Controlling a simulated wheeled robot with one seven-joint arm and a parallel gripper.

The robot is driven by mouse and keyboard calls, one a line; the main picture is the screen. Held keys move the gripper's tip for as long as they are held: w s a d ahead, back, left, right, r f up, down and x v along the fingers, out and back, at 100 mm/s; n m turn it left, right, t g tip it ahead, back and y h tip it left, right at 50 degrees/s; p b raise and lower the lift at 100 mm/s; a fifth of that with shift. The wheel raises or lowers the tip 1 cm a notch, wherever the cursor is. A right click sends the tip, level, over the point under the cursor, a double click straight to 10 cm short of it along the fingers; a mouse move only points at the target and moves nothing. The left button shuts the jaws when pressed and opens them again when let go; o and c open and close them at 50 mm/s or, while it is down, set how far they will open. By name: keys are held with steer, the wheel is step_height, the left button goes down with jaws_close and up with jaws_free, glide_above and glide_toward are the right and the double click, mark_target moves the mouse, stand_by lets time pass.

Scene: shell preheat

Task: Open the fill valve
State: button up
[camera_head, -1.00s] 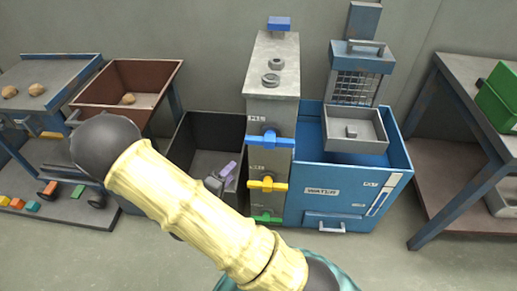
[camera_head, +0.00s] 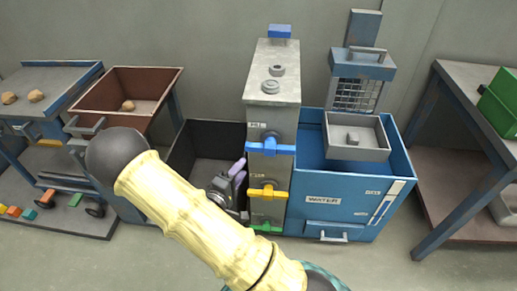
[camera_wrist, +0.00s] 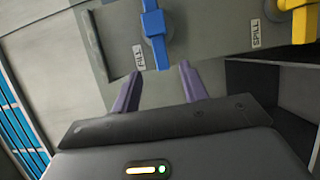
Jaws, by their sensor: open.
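The fill valve's blue handle (camera_head: 270,148) lies crosswise on the front of the grey panel, under a FILL label. In the wrist view the blue handle (camera_wrist: 155,32) points down towards my fingers, with the FILL label (camera_wrist: 139,58) beside it. My gripper (camera_head: 238,168) is just left of and slightly below the handle's left end in the head view. In the wrist view my gripper (camera_wrist: 160,72) has its two purple fingers apart and empty. The handle's near end lines up between the fingertips; I cannot tell whether it is within their depth.
The yellow SPILL valve (camera_head: 267,191) and a green valve (camera_head: 266,228) sit lower on the panel. A blue WATER tank (camera_head: 345,206) stands right, with a grey tray (camera_head: 355,152) above it. A dark open bin (camera_head: 200,140) lies behind and below my gripper.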

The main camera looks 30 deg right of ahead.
mark_target(257, 150)
steer(key=b+x, duration=0.1)
steer(key=x, duration=1)
steer(key=shift+w+d, duration=0.1)
steer(key=shift+d, duration=0.3)
jaws_close()
